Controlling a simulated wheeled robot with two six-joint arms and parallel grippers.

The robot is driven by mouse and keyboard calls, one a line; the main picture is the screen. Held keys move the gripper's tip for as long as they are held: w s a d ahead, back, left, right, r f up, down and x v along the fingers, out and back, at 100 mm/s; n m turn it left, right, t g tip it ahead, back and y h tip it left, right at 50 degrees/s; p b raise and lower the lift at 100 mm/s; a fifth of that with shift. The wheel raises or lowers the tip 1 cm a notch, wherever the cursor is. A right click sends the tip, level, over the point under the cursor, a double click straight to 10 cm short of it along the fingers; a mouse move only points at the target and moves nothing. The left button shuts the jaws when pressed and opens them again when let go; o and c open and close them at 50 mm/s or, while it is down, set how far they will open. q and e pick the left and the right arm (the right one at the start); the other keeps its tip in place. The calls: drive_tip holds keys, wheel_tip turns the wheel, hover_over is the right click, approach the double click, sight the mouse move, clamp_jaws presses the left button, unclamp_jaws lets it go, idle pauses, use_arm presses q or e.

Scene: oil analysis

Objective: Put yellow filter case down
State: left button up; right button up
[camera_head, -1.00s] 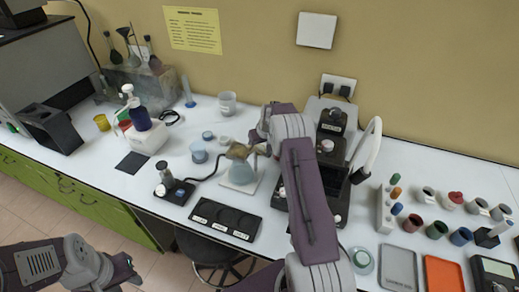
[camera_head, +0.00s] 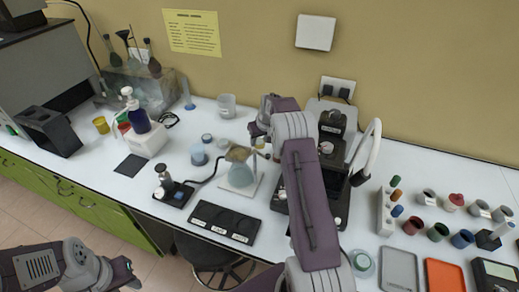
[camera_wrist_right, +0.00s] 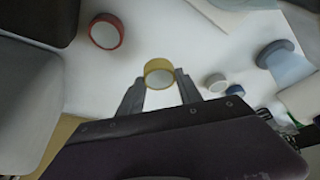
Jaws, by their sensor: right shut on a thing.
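The yellow filter case (camera_wrist_right: 158,73) is a short yellow ring with a pale middle. In the right wrist view it sits between the two fingertips of my right gripper (camera_wrist_right: 160,88), which is shut on it. The white bench top lies behind it; I cannot tell whether it touches the bench. In the head view the case is a small yellowish spot (camera_head: 260,143) under my right gripper (camera_head: 256,135), behind the flask and mostly hidden. My left gripper (camera_head: 128,268) is at the lower left, off the bench, and its jaws are not clear.
A red ring-shaped case (camera_wrist_right: 105,32) lies near the held case. Small round jars (camera_head: 207,138) and a blue-tinted cup (camera_head: 198,154) stand left of my right gripper. A flask (camera_head: 240,174) stands in front of it. A dark instrument (camera_head: 333,124) is to the right.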

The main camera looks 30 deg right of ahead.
sight(259, 142)
wheel_tip(259, 142, up, 5)
drive_tip(key=shift+f, duration=0.15)
drive_tip(key=shift+r, duration=0.2)
